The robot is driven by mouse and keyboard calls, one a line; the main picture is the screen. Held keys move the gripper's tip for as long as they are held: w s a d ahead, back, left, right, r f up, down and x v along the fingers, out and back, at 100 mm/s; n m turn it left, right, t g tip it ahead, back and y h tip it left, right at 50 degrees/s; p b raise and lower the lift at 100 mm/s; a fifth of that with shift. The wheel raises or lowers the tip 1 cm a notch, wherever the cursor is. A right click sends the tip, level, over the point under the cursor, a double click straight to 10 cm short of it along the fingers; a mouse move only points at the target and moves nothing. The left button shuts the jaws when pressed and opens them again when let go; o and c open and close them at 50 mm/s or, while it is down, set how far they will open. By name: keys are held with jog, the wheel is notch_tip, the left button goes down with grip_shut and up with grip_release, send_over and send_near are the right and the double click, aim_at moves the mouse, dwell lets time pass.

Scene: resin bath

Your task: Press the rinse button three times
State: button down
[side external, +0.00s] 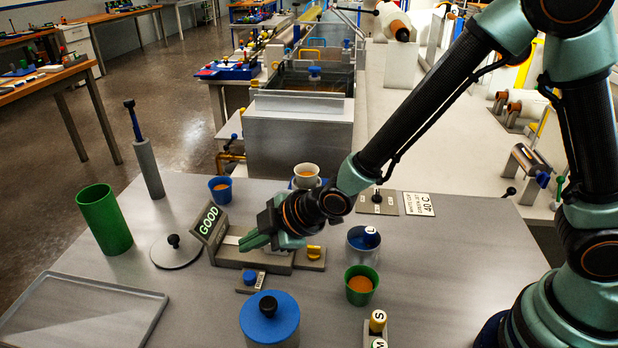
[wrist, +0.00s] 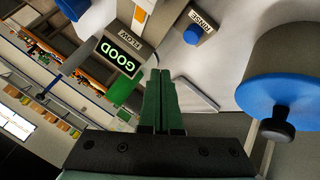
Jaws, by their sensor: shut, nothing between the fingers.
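The rinse button (side external: 250,277) is a blue round cap on a small grey block with a label, on the table in front of the GOOD display. In the wrist view the blue button (wrist: 193,35) sits beside its RINSE label, up and to the right of my fingertips. My gripper (side external: 244,242) has green fingers, shut together and empty. It is in the air behind and above the button, apart from it, over the grey base of the display. The shut fingers also show in the wrist view (wrist: 160,73). The button's top is uncovered in both views.
The GOOD display (side external: 208,222) stands left of my gripper. A blue-lidded pot (side external: 269,325) is in front of the button. A green cup (side external: 360,285) and a blue-rimmed pot (side external: 363,255) stand to the right. A grey tray (side external: 80,318) lies at the front left.

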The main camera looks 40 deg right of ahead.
aim_at(256, 277)
notch_tip(256, 277, up, 4)
jog(key=shift+f, duration=0.1)
jog(key=shift+f, duration=0.1)
dwell(0.3)
jog(key=shift+f, duration=4.3)
jog(key=shift+f, duration=0.1)
jog(key=shift+f, duration=0.35)
jog(key=shift+f, duration=0.45)
jog(key=shift+r, duration=0.9)
